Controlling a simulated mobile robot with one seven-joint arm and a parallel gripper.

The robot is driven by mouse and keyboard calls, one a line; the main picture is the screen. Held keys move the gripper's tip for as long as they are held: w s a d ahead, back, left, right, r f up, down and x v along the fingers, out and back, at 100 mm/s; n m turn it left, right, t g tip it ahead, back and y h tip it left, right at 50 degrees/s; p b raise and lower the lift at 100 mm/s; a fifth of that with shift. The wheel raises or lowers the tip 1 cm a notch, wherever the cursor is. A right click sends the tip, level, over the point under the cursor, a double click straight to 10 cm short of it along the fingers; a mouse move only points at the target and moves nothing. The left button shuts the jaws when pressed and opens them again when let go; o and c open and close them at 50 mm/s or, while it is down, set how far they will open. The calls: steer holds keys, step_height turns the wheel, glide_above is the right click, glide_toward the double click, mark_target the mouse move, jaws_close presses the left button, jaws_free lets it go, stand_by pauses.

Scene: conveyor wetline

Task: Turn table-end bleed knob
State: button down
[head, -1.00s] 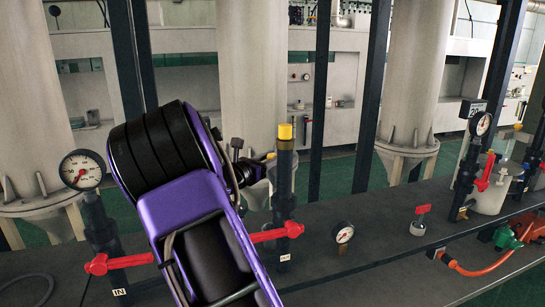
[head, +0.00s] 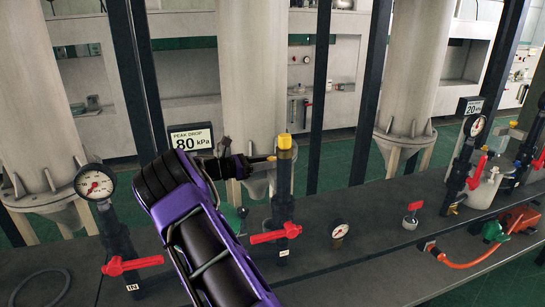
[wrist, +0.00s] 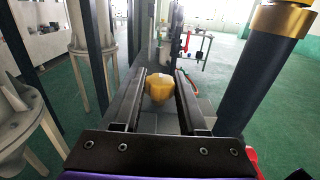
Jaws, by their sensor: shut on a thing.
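A faceted yellow knob (wrist: 159,88) sits between the two dark fingers of my gripper (wrist: 160,76) in the wrist view. The gripper is shut on it. In the head view my gripper (head: 258,161) reaches right, close to the upright dark pipe with a yellow top (head: 285,142). A small yellow piece shows at its fingertips there, partly hidden, and the knob's mounting cannot be made out. The same pipe, with its yellow collar (wrist: 284,18), rises close on the right in the wrist view.
Red-handled valves (head: 275,234) (head: 132,264) stand on the dark bench. A gauge (head: 95,183) is at left, a small gauge (head: 340,230) mid-bench. A sign (head: 192,139) reads PEAK DROP 80 kPa. An orange hose (head: 470,270) lies at right. Large pale columns (head: 263,80) stand behind.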

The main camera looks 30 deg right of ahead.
steer(key=shift+g, duration=0.5)
steer(key=shift+c, duration=2.2)
jaws_free()
steer(key=v, duration=1.2)
steer(key=shift+r, duration=0.15)
